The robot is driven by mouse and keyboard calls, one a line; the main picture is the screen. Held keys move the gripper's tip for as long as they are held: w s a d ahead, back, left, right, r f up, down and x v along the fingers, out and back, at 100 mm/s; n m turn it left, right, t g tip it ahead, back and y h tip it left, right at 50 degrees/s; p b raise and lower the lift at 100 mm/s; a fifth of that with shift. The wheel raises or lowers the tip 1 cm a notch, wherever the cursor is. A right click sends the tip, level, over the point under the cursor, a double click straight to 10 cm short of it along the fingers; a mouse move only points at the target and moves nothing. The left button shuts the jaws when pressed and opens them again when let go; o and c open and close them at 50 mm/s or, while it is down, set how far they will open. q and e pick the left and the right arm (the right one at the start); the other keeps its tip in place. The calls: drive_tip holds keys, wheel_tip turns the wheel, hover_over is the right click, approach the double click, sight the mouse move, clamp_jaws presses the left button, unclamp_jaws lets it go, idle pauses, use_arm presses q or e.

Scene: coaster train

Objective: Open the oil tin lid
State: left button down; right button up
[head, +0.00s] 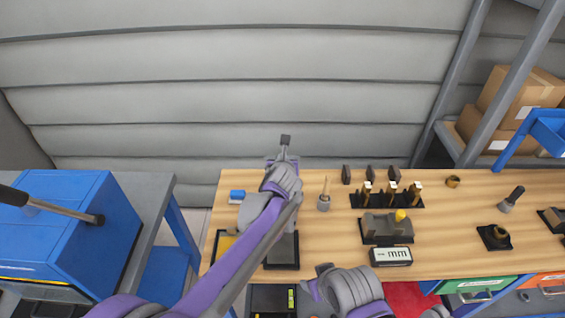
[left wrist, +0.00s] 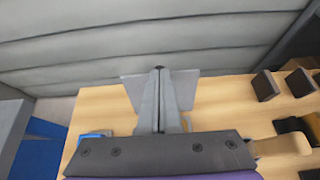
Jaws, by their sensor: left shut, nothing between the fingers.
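My left gripper (head: 285,153) reaches over the back edge of the bench, its fingers shut and empty. In the left wrist view its fingers (left wrist: 160,100) stand together. A dark square piece (head: 285,140) shows just beyond the fingertips in the head view. Grey flat plates (left wrist: 186,88) show behind the fingers in the left wrist view. I cannot tell whether these belong to the oil tin lid or to my gripper. No oil tin is clearly recognisable; my left arm hides part of the bench. My right arm shows at the bottom, but its gripper is not in view.
The wooden bench (head: 330,245) holds a dark tray (head: 283,266), a small blue item (head: 237,196), a grey holder (head: 323,203), a black rack (head: 385,205) and a block with a yellow knob (head: 400,215). A blue cabinet (head: 75,235) stands left, and a corrugated wall (head: 220,70) behind.

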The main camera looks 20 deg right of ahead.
idle(0.6)
use_arm(q)
drive_tip(key=v, duration=1)
drive_tip(key=shift+s+r+b, duration=0.2)
drive_tip(key=shift+s+b, duration=0.1)
drive_tip(key=s+a+f+n+g+y, duration=0.15)
drive_tip(key=s+a+n, duration=0.25)
drive_tip(key=a+n, duration=0.65)
drive_tip(key=s+a+f+n+g+y, duration=0.1)
drive_tip(key=s+a+f+n+y, duration=0.2)
drive_tip(key=a+n, duration=0.75)
drive_tip(key=s+a+f+n+g, duration=0.2)
drive_tip(key=s+a+f+n, duration=0.2)
drive_tip(key=s+a+n, duration=0.3)
drive_tip(key=s+a+f+n+g, duration=0.1)
drive_tip(key=s+a+f+n, duration=0.4)
drive_tip(key=s+n, duration=0.6)
drive_tip(key=shift+s+a+n+g+h, duration=0.3)
drive_tip(key=shift+s+a+g+h, duration=0.1)
drive_tip(key=shift+a, duration=0.75)
